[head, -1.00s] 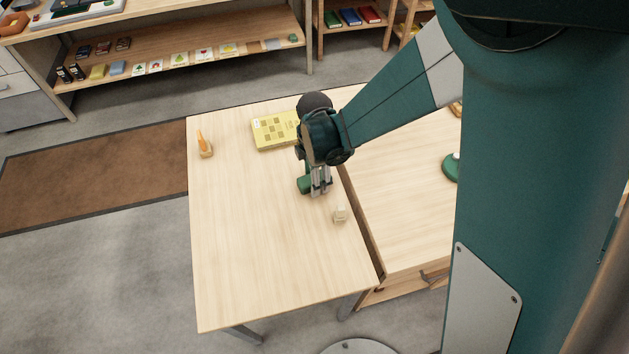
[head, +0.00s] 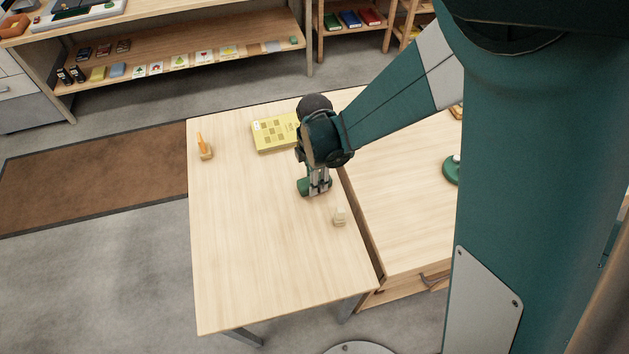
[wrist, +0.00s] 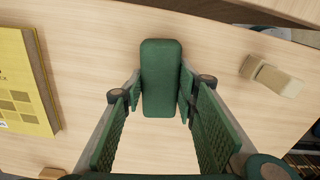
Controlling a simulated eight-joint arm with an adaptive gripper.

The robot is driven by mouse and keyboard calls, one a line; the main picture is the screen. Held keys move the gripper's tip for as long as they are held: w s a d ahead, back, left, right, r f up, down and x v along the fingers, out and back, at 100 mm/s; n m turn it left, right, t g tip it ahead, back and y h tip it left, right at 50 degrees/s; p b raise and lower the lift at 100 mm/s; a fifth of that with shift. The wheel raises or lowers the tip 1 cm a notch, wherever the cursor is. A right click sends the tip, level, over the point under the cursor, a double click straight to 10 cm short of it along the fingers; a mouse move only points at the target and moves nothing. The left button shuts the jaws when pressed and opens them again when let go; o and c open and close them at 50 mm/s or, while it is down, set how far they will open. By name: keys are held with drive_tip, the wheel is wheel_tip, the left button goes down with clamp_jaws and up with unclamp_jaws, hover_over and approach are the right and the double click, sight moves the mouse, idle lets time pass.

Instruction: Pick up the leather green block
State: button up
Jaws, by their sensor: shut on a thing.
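The green block (wrist: 161,78) is a rounded oblong. In the wrist view it lies between the two fingers of my gripper (wrist: 160,97), which touch its sides near the tips. In the head view the green block (head: 304,187) shows at the left of my gripper (head: 318,190), partly hidden by the fingers. My gripper points down and is shut on the block. The block is at or close to the table top (head: 250,240); I cannot tell whether it is clear of the surface.
An orange-topped item on a wooden base (head: 204,148) is at the far left. The front left of the table is clear.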

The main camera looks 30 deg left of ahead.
drive_tip(key=shift+r, duration=0.15)
drive_tip(key=shift+r+p, duration=0.7)
drive_tip(key=shift+r, duration=4.15)
drive_tip(key=shift+a, duration=0.1)
